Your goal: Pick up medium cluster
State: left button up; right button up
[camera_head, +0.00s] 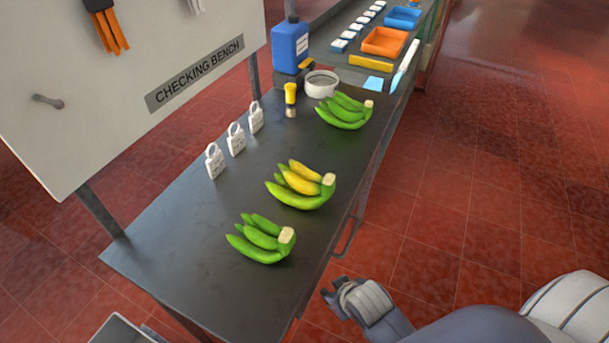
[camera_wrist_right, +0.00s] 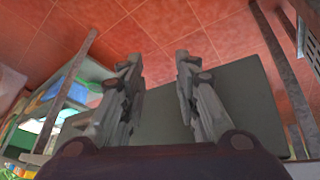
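Three banana clusters lie in a row on the dark bench (camera_head: 190,268). The nearest cluster (camera_head: 262,240) is green. The middle cluster (camera_head: 302,186) is green with yellow fingers on top. The far cluster (camera_head: 344,111) is green. Their pale cut stems point right, toward the bench edge. They look close in size, so I cannot tell surely which is the medium one. My right gripper (camera_head: 335,292) is off the bench's right edge, apart from all clusters. In the right wrist view its two fingers (camera_wrist_right: 158,85) are spread with nothing between them. My left gripper is not in view.
White padlock-like tags (camera_head: 236,140) stand left of the clusters. A yellow-topped tool (camera_head: 290,97), a round bowl (camera_head: 321,84) and a blue jug (camera_head: 290,46) stand farther back. A handle rail (camera_head: 350,235) runs along the bench's right side. A white sign board (camera_head: 120,90) rises at left.

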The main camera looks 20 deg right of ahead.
notch_tip(320, 180, up, 14)
jog(key=w+t+p, duration=0.2)
jog(key=w+a+r+n+t+y, duration=0.1)
jog(key=w+a+r+n+t, duration=0.2)
jog(key=w+r+t, duration=1.2)
jog(key=w+a+r+n+g+y, duration=0.1)
jog(key=w+a+r+n+y, duration=0.2)
jog(key=r, duration=0.4)
jog(key=w+a+r+n+g+y, duration=0.1)
jog(key=w+a+r+n+y, duration=0.15)
jog(key=a+r+y, duration=0.35)
jog(key=s+a+r+n+g+y, duration=0.35)
jog(key=a+n+g+y, duration=0.6)
jog(key=n, duration=0.55)
jog(key=n+g+h+p, duration=0.2)
jog(key=g+h, duration=0.9)
jog(key=h, duration=0.8)
send_over(329, 179)
notch_tip(329, 179, down, 20)
jog(key=shift+w+d, duration=0.1)
jog(key=shift+w, duration=0.05)
notch_tip(329, 179, down, 4)
jog(key=shift+f+p, duration=0.25)
jog(key=shift+p, duration=1)
jog(key=shift+f, duration=0.6)
grip_shut()
jog(key=shift+r, duration=0.15)
